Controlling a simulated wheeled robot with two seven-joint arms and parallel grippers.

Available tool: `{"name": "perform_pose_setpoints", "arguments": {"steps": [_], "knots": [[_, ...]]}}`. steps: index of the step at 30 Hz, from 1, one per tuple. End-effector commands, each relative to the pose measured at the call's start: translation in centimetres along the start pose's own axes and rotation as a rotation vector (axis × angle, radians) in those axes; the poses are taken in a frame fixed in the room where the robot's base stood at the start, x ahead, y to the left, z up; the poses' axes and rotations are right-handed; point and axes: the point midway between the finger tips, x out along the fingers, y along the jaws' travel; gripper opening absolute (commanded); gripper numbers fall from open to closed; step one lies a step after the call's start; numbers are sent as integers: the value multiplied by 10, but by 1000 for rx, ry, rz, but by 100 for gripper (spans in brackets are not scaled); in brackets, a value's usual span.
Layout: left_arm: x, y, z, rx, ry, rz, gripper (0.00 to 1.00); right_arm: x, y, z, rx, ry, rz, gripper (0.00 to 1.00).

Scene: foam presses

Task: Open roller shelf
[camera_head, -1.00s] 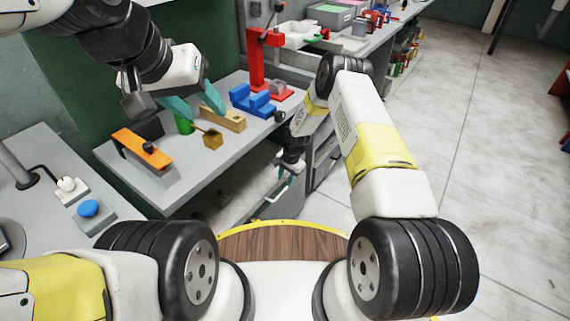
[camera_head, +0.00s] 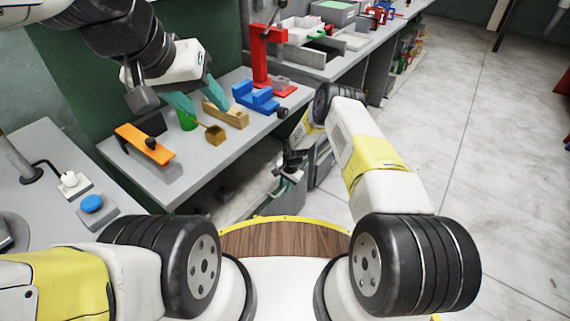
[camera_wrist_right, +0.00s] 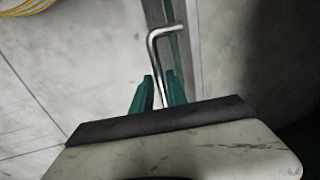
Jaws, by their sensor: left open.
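In the head view, the grey shelf unit (camera_head: 245,195) is under the workbench, partly hidden by the bench and my right arm. I cannot tell from here how far its roller shelf is out. My right gripper (camera_head: 289,175) is low at the unit's right end. In the right wrist view, a bent metal bar handle (camera_wrist_right: 155,55) runs down between the teal fingers of my right gripper (camera_wrist_right: 160,92). The fingers are close on both sides of it; firm contact is not clear. My left gripper (camera_head: 203,100) is open and empty above the workbench.
The workbench (camera_head: 185,185) carries an orange clamp block (camera_head: 145,143), a green cylinder (camera_head: 187,118), wooden blocks (camera_head: 228,112), a blue fixture (camera_head: 255,97) and a red press (camera_head: 262,60). A blue button (camera_head: 91,204) is at the left. The floor at right (camera_head: 470,150) is clear.

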Motion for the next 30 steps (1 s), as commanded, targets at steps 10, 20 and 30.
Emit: {"name": "perform_pose_setpoints", "arguments": {"steps": [10,20,30], "knots": [[0,0,0,0,0,0,50,0,0,0,0,0,0,0],[0,0,0,0,0,0,50,0,0,0,0,0,0,0],[0,0,0,0,0,0,50,0,0,0,0,0,0,0]]}}
